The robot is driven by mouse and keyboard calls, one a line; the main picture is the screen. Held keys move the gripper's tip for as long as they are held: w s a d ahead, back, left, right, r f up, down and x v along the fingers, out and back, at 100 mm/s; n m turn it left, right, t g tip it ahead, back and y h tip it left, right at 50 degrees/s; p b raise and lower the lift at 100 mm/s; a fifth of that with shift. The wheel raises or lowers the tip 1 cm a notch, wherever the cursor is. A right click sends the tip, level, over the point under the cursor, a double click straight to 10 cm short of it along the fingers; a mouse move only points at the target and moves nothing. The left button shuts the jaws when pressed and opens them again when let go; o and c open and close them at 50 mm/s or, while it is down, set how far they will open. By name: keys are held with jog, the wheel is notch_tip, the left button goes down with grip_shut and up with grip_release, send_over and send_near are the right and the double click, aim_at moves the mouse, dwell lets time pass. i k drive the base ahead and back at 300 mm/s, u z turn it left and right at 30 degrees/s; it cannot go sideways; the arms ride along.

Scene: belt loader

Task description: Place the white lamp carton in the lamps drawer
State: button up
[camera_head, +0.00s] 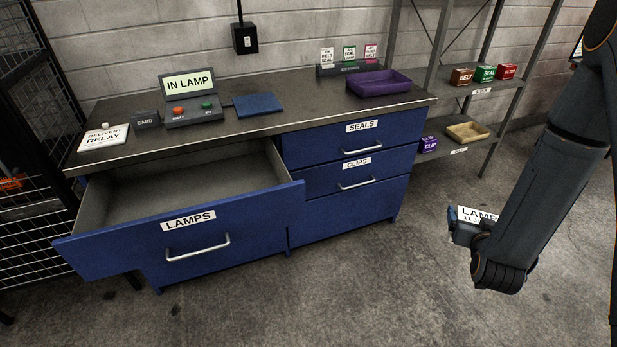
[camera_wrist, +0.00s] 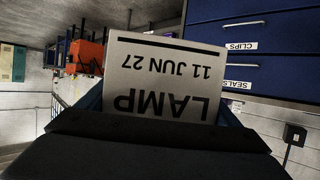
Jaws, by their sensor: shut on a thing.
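The white lamp carton (camera_wrist: 160,80) is in my gripper in the wrist view, its label reading LAMP, 11 JUN 27, upside down. In the head view the carton (camera_head: 478,214) shows in part at the lower right, the rest hidden by my arm. My gripper (camera_head: 462,228) is shut on the carton and is held in the air right of the cabinet. The blue lamps drawer (camera_head: 190,240) is pulled open at the left of the cabinet. The part of its floor that shows is empty. My gripper is well to the right of the drawer, apart from it.
The seals drawer (camera_head: 390,138) and clips drawer (camera_head: 375,173) are shut. On the worktop are an IN LAMP display (camera_head: 190,85), a blue pad (camera_head: 258,104) and a purple tray (camera_head: 379,84). A shelf rack (camera_head: 478,88) with small boxes stands behind. Floor between cabinet and arm is clear.

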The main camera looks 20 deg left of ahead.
aim_at(179, 206)
jog(key=z, duration=0.9)
jog(key=i, duration=1.45)
jog(key=u, duration=2.7)
